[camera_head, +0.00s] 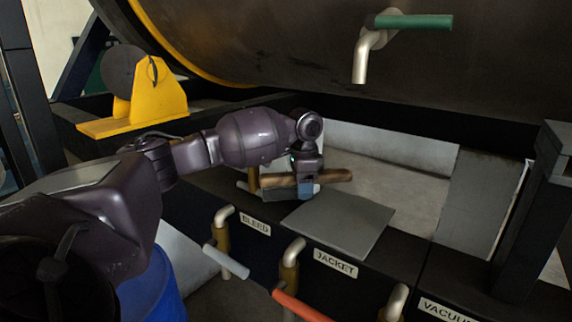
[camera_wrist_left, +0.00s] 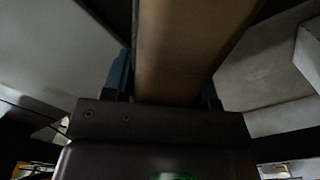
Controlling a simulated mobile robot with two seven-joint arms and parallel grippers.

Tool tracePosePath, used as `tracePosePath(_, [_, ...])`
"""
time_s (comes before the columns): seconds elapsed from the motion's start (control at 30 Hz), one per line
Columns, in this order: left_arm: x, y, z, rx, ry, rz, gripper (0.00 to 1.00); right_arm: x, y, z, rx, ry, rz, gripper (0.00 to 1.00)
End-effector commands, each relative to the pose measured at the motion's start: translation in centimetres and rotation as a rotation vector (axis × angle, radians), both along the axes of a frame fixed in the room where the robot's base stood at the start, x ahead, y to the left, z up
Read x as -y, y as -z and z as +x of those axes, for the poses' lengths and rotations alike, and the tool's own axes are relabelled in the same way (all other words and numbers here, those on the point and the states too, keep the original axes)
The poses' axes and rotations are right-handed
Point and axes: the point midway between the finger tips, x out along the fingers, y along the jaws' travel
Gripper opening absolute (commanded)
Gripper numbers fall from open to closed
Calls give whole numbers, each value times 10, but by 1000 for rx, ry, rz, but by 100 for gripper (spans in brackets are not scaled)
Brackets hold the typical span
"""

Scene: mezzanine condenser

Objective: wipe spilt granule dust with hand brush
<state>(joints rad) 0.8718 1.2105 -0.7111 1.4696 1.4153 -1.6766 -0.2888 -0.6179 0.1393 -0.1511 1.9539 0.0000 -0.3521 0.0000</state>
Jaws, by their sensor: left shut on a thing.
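The hand brush (camera_head: 334,176) has a brown wooden handle and lies roughly level above the ledge behind the labelled valves. My left gripper (camera_head: 307,187) is shut on its handle, with a blue-grey fingertip showing in front. In the left wrist view the brown handle (camera_wrist_left: 185,50) runs between the fingers of the left gripper (camera_wrist_left: 166,92). A dark grey part shows below the handle to the left of the fingers; whether it is the bristles I cannot tell. I cannot make out any granule dust. My right gripper is not in view.
A flat grey plate (camera_head: 340,222) lies just right of and below the brush. Valves labelled BLEED, JACKET and VACUUM line the front, with a red handle (camera_head: 300,305). A large dark vessel (camera_head: 290,50) with a green-handled tap (camera_head: 413,21) hangs above. A yellow bracket (camera_head: 155,98) stands left.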

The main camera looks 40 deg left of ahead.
Motion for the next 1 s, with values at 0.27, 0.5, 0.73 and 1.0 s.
tracePosePath(0.27, [-1,-37,3,8,-2,-1,31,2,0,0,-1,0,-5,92])
tracePosePath(0.5, [-2,-59,3,9,-5,-1,31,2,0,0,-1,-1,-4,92])
tracePosePath(0.73, [-2,-74,3,9,-7,0,31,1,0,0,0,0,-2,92])
tracePosePath(1.0, [-3,-76,3,7,-7,-1,31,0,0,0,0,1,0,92])
